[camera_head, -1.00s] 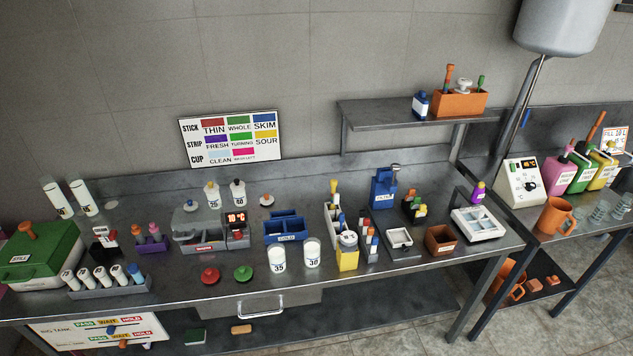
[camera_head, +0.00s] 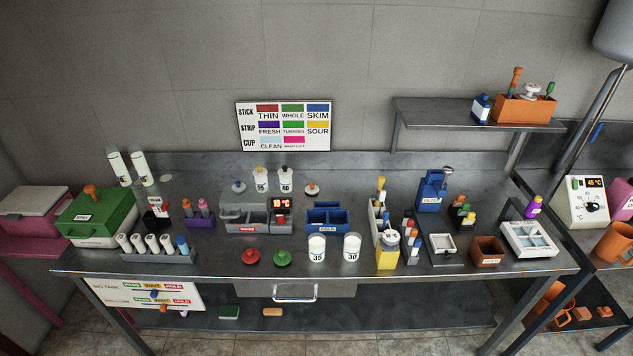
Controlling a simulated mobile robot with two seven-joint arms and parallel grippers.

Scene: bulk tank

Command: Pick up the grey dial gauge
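I cannot pick out a grey dial gauge for certain. A pale, round-topped piece (camera_head: 530,92) stands in the orange box (camera_head: 524,108) on the wall shelf, between coloured handles. A small grey disc (camera_head: 447,171) shows at the top of the blue container (camera_head: 431,192) at the back right of the bench. Both are too small for me to read a dial face. Neither of my grippers is in view.
A white display unit (camera_head: 583,203) stands further right.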

